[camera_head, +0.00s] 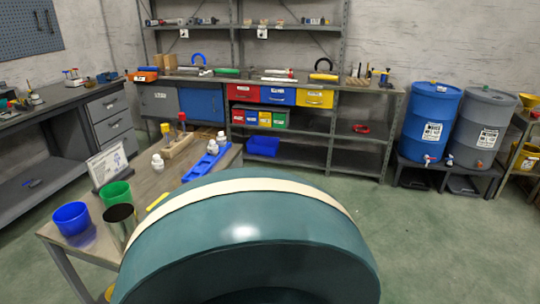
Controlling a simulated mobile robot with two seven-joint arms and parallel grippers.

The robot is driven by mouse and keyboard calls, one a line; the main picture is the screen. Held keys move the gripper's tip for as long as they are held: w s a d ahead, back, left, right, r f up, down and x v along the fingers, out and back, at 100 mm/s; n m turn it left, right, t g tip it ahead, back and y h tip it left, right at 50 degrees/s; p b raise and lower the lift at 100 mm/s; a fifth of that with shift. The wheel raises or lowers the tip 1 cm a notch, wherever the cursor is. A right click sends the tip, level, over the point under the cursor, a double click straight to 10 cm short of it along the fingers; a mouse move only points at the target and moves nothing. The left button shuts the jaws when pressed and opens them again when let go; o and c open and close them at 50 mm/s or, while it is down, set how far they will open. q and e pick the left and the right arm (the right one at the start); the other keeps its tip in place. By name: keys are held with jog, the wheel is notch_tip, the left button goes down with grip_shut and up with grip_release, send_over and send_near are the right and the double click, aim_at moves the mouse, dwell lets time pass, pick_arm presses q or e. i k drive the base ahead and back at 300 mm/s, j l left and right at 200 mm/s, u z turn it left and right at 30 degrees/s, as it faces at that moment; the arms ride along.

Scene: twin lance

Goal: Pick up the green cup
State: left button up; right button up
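The green cup (117,194) stands on the wooden table (150,186) at the left, near the table's front left end. A blue cup (72,220) is in front of it to the left. A dark metallic cup (120,224) stands just in front of the green cup and overlaps its lower part in the picture. Neither of my grippers shows in the head view.
A sign (108,165) stands behind the green cup. A blue rack (207,160) and a wooden block with screwdrivers (178,143) lie further back. A workbench (320,82) lines the back wall, with drums (432,122) at its right. Floor at right is clear.

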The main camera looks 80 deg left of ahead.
aim_at(114, 194)
jog(key=u, duration=3.75)
jog(key=i+j, duration=0.1)
jog(key=j, duration=0.3)
jog(key=i+j, duration=0.1)
jog(key=j, duration=0.3)
jog(key=i+j, duration=0.1)
jog(key=j, duration=0.75)
jog(key=i+l+z, duration=0.05)
jog(key=i, duration=0.05)
